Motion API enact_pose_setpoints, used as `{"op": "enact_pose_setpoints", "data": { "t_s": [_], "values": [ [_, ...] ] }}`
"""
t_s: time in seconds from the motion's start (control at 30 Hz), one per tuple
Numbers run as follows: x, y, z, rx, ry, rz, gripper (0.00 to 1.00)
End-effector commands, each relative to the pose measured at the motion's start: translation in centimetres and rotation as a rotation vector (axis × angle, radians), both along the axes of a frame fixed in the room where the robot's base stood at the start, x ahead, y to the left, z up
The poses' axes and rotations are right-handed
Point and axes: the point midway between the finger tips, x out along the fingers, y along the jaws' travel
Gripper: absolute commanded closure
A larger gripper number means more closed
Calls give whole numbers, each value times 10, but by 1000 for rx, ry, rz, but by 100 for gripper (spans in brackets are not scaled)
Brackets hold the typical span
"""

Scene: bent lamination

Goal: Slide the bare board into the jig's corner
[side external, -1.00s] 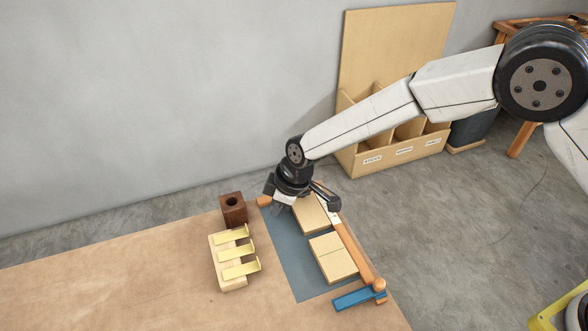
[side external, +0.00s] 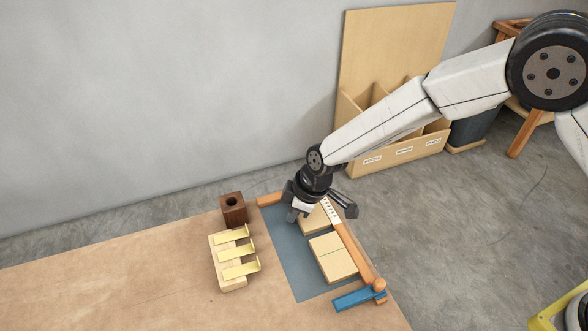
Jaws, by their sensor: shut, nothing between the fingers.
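A pale wooden board (side external: 313,222) lies flat on the grey-blue mat (side external: 283,247), near the back of the jig. My gripper (side external: 292,217) is shut and empty, low at this board's left side; I cannot tell whether it touches. My wrist hides the board's back part and the jig's corner. The jig's long wooden fence (side external: 352,250) runs along the mat's right side. A short piece of its back fence (side external: 269,199) shows left of my gripper. A second pale board (side external: 333,257), with a line across it, lies in front of the first, beside the long fence.
A blue clamp (side external: 358,296) with a wooden knob sits at the fence's front end. Left of the mat are a block with several yellow bent strips (side external: 239,270) and a dark wooden block with a hole (side external: 233,209). The front-left bench (side external: 120,285) is clear.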

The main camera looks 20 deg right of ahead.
Motion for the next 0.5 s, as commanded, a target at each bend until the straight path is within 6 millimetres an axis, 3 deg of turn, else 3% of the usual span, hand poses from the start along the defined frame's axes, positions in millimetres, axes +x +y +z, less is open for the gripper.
{"op": "enact_pose_setpoints", "data": {
  "t_s": [0.23,0.5],
  "values": [
    [-1,-2,0,0,0,-1,100],
    [-10,-17,-2,-5,7,-2,100]
  ]
}}
